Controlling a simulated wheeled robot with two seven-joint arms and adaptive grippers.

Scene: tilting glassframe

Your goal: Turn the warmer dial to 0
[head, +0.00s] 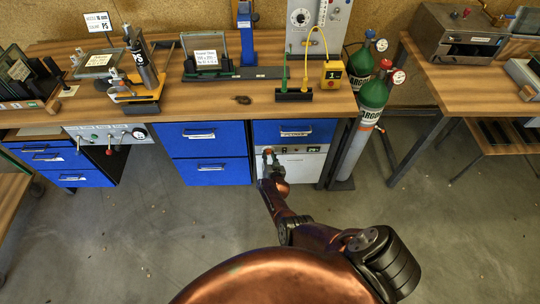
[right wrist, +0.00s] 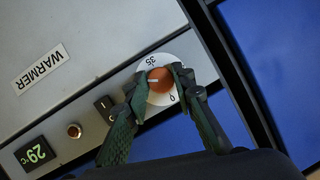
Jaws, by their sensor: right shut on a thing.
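The warmer (head: 304,166) is a light panel under the blue drawer at the bench's right end. In the right wrist view its face (right wrist: 80,40) carries a WARMER label. Its dial (right wrist: 161,88) is an orange-brown knob on a white disc marked 35 and 0. A pale pointer line on the knob faces left in that view, nearer 35 than 0. My right gripper (right wrist: 160,80) has a finger on each side of the knob and is shut on it. In the head view the right gripper (head: 267,158) is at the warmer's left edge, hiding the dial. My left gripper is not in view.
The green display (right wrist: 37,152) reads 29 °C, with a round brown button (right wrist: 74,131) and a black switch (right wrist: 105,105) beside it. Blue drawers (head: 210,172) stand left of the warmer. Gas cylinders (head: 370,105) stand right. The floor in front is clear.

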